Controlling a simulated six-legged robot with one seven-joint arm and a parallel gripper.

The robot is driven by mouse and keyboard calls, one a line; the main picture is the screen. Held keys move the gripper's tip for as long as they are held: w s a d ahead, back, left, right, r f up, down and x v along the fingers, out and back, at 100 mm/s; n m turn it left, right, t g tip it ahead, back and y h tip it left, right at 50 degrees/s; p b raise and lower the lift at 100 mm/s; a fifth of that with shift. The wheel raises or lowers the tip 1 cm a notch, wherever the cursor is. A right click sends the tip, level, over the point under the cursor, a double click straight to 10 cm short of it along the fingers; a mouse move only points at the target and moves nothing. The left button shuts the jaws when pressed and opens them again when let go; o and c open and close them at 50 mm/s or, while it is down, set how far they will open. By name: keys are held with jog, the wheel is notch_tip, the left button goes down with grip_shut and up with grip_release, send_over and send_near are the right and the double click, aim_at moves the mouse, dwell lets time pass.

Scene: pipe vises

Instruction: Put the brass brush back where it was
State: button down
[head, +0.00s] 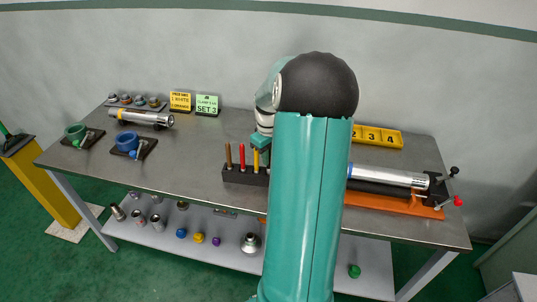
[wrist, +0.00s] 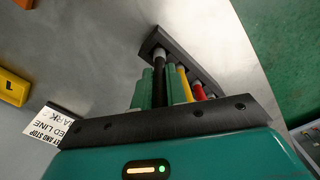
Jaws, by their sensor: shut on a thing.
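A dark rack (head: 245,175) stands on the bench with brown, red and yellow handled tools upright in it. My gripper (head: 262,142) is over its right end, beside the yellow handle (head: 256,157). In the wrist view its two green fingers (wrist: 160,88) are shut on a black-handled tool (wrist: 159,73), which I take to be the brass brush. The tool's far end, with a pale collar, meets the end of the rack (wrist: 153,41) in the picture; I cannot tell how deep it sits. My arm hides this spot in the head view.
A vise with a silver pipe (head: 388,175) on an orange base lies to the right. A yellow numbered block (head: 377,136) stands behind. The front left of the bench is clear.

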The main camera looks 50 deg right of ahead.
jog(key=c, duration=1.4)
grip_release()
notch_tip(320, 180, up, 13)
jog(key=shift+r, duration=0.1)
jog(key=w+a+r+t+h, duration=0.1)
jog(key=a+r, duration=0.2)
jog(key=a, duration=0.8)
jog(key=w+a+r+t+h, duration=0.1)
jog(key=w+a+r, duration=0.15)
jog(key=a, duration=0.75)
jog(key=s+a+t, duration=0.1)
jog(key=s+a, duration=0.2)
jog(key=a, duration=0.3)
jog(key=s+a+n+t+y, duration=0.1)
jog(key=s+a, duration=0.3)
jog(key=a, duration=0.3)
jog(key=s+a+t+y, duration=0.1)
jog(key=s+a, duration=0.3)
jog(key=a, duration=0.3)
jog(key=shift+a+f+n+t, duration=0.2)
jog(key=shift+n+t, duration=0.1)
